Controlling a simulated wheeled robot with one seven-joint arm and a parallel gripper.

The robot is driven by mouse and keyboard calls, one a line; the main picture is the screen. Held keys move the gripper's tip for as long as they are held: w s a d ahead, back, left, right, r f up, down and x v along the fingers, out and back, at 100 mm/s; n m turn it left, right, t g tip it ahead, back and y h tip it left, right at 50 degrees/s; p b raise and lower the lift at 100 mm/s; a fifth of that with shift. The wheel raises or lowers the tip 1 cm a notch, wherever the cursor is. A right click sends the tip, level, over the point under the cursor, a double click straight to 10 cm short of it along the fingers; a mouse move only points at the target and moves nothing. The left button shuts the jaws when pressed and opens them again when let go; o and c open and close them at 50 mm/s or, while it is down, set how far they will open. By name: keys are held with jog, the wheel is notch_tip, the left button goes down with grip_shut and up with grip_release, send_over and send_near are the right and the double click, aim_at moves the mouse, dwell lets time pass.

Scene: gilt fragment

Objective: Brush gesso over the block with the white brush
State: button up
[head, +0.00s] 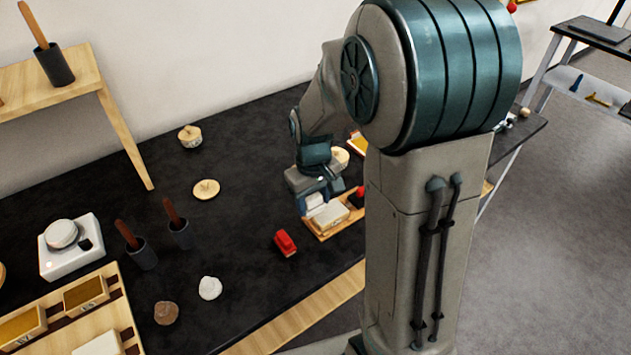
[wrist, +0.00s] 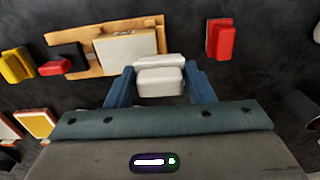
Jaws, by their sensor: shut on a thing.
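My gripper (head: 315,192) is over the dark table, at the left end of a wooden tray (head: 318,235). Its blue fingers are shut on a white brush (wrist: 160,80), which shows as a pale two-part body between them in the wrist view. The brush's underside is hidden. The off-white block (head: 331,216) lies on the wooden tray and also shows in the wrist view (wrist: 127,50), just beyond and left of the brush. I cannot tell whether the brush touches the block.
A red object (head: 285,243) lies left of the tray. A black item with a red part (wrist: 62,60) and a yellow one (wrist: 17,65) sit on the tray's other side. Dark pots with brown handles (head: 142,252) and a white scale (head: 70,248) stand further left. Table between is mostly clear.

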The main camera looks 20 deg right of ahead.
jog(key=shift+r+p, duration=1.55)
jog(key=shift+r, duration=0.9)
jog(key=shift+f, duration=0.1)
